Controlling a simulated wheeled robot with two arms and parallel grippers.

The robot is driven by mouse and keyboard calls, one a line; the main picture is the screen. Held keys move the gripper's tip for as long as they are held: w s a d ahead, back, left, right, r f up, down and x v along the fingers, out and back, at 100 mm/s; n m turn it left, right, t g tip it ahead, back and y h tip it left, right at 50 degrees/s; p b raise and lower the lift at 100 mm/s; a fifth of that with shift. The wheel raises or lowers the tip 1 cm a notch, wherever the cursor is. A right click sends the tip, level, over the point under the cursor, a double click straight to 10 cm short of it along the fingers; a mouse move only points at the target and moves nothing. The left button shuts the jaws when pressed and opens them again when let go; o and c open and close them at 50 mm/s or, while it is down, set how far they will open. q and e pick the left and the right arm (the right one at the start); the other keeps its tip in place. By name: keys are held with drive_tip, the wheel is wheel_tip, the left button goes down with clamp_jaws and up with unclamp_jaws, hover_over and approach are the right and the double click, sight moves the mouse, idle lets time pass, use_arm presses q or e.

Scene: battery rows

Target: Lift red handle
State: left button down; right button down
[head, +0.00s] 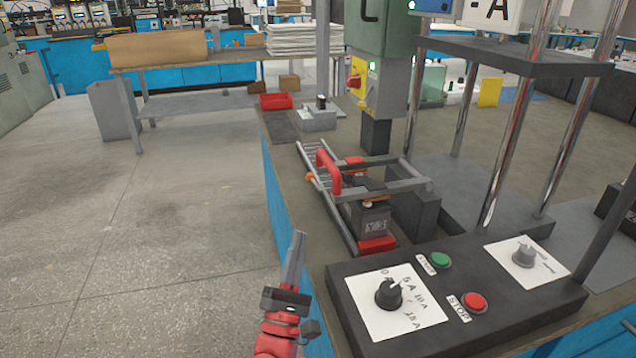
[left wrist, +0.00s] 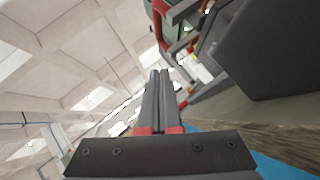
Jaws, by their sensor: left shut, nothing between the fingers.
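The red handle (head: 328,172) is a bent red bar on a grey metal clamp frame (head: 385,187) that stands on the workbench in the head view. Below it a dark battery-like block (head: 371,217) with red parts sits in the frame. My left gripper (head: 298,238) is in front of the bench's left edge, pointing up, shut and empty. It is apart from the handle, nearer to me and lower in the picture. In the left wrist view the shut fingers (left wrist: 160,75) show, with a red bar (left wrist: 158,20) beyond them at the top. My right gripper is not in view.
A control box (head: 450,300) with knobs, a green button (head: 441,260) and a red button (head: 474,302) stands at the front of the bench. Chrome posts (head: 508,150) rise at right. A red tray (head: 275,101) lies at the far end. The floor at left is clear.

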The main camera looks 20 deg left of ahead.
use_arm(q)
drive_tip(key=s+d+r+p+x, duration=0.1)
drive_tip(key=p+x, duration=0.4)
drive_tip(key=x, duration=0.7)
drive_tip(key=shift+w+d+r, duration=0.35)
drive_tip(key=shift+d+r, duration=0.05)
drive_tip(key=shift+r, duration=0.05)
drive_tip(key=shift+r, duration=0.1)
